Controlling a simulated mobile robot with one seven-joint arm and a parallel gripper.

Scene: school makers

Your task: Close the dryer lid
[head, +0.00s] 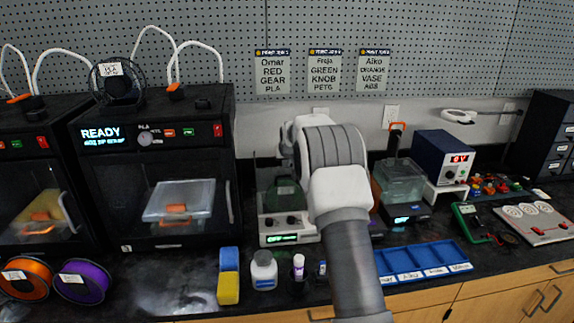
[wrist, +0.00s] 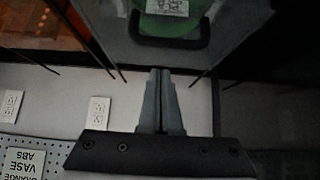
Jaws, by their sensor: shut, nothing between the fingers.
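The filament dryer (head: 290,228) stands on the bench left of my arm in the head view, a pale base with knobs and a lit green display. Its clear lid (head: 268,180) appears raised above the base, with a green round thing behind it; my arm hides part of it. In the wrist view the translucent lid (wrist: 235,25) fills the top, with a dark handle (wrist: 167,42) and a green spool with a white label behind. My gripper (wrist: 160,73) is shut and empty, its fingertips close to the handle; contact cannot be told. The head view hides the fingers.
A printer reading READY (head: 150,170) stands left of the dryer. A blue tray (head: 425,262) and a liquid tank (head: 400,180) are to the right. The pegboard wall is behind.

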